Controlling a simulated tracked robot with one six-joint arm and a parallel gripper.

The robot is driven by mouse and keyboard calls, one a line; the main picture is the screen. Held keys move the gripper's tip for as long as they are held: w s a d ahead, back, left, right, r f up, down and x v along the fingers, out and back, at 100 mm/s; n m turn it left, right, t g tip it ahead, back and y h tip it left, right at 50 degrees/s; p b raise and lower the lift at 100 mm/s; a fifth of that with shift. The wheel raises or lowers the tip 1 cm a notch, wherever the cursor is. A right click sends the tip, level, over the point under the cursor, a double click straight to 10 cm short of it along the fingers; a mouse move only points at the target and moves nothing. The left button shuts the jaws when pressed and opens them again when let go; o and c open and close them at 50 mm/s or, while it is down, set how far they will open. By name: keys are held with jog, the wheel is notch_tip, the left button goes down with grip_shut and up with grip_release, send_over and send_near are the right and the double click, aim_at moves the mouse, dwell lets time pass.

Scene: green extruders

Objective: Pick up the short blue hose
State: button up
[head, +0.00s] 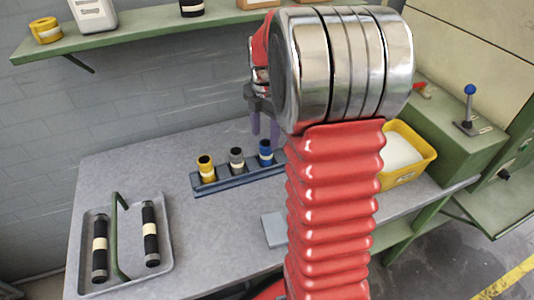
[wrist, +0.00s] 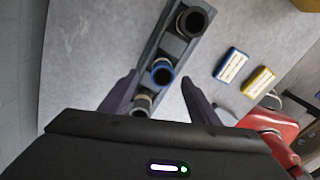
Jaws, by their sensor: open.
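The short blue hose (head: 265,152) stands upright in a dark blue rack (head: 209,188) on the bench, beside a grey hose (head: 237,161) and a yellow hose (head: 205,169). In the wrist view the blue hose (wrist: 161,71) shows its open top end, between a larger dark hose (wrist: 191,21) and a paler one (wrist: 142,104). My gripper (head: 265,130) is open above the blue hose in the head view. In the wrist view its fingers (wrist: 160,78) lie either side of the blue hose. Contact cannot be told. My arm hides the rack's right end in the head view.
A grey tray (head: 166,262) with a green handle and two black hoses sits at the left. A yellow bin (head: 425,165) stands at the right. Blue (wrist: 231,65) and yellow (wrist: 258,82) blocks lie near the rack. A shelf (head: 130,34) hangs above.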

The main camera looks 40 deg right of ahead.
aim_at(266, 152)
jog(key=shift+f, duration=1.2)
jog(key=shift+s+f, duration=0.15)
jog(key=shift+f, duration=1.15)
jog(key=shift+s+f, duration=0.1)
jog(key=shift+f, duration=1.2)
jog(key=shift+c, duration=0.2)
jog(key=c, duration=1.1)
jog(key=shift+r, duration=0.15)
notch_tip(266, 152, up, 10)
jog(key=shift+f, duration=0.1)
